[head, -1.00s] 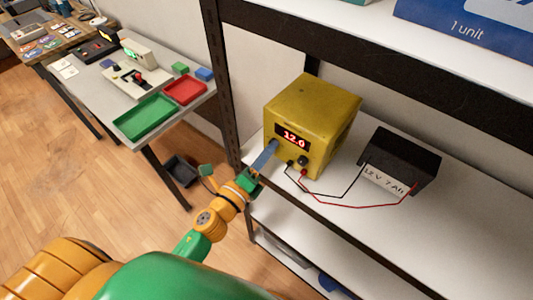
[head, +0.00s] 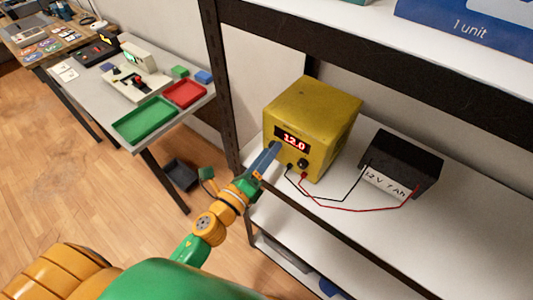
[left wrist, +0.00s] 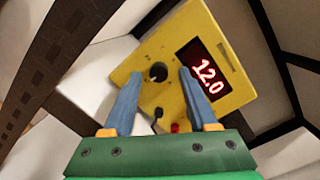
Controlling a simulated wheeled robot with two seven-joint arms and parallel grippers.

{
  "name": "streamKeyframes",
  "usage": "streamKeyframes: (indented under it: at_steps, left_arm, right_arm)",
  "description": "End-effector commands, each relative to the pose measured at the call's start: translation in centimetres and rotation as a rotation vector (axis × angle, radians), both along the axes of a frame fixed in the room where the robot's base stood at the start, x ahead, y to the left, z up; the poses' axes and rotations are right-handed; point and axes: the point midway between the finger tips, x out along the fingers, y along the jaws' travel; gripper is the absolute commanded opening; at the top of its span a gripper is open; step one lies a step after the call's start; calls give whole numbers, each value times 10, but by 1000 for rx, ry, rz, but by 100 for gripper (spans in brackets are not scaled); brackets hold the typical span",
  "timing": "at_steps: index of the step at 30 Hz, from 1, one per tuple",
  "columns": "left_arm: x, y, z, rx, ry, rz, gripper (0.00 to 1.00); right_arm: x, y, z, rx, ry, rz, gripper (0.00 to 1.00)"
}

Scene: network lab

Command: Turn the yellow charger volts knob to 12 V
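The yellow charger (head: 325,110) stands on the shelf, its red display (head: 292,139) reading 12.0. The same reading shows in the left wrist view (left wrist: 207,76). My left gripper (head: 274,148) is at the charger's front face, below and left of the display. In the left wrist view, its two blue fingers (left wrist: 160,78) are apart, with a dark round knob (left wrist: 158,72) visible between their tips. No finger visibly touches that knob. A second dark knob (head: 303,162) sits lower right on the face. The knob labels are too small to read. My right gripper is out of view.
A black battery (head: 402,158) marked 12 V 7 Ah stands right of the charger, joined by red and black leads. A dark shelf post (head: 222,90) is close left of the charger. Green (head: 145,119) and red trays lie on the left table.

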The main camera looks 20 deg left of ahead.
Motion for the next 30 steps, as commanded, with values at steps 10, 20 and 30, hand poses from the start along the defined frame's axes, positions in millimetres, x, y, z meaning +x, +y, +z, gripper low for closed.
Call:
streamKeyframes:
  at_steps: [10, 20, 30]
  left_arm:
    - [-5, 1, -2, 0, 2, 0, 61]
    - [-61, 15, -6, -1, 5, 1, 61]
    - [-69, 16, -1, 0, 1, 0, 61]
  right_arm:
    - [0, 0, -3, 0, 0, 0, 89]
    - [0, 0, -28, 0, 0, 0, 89]
    - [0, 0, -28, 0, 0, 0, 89]
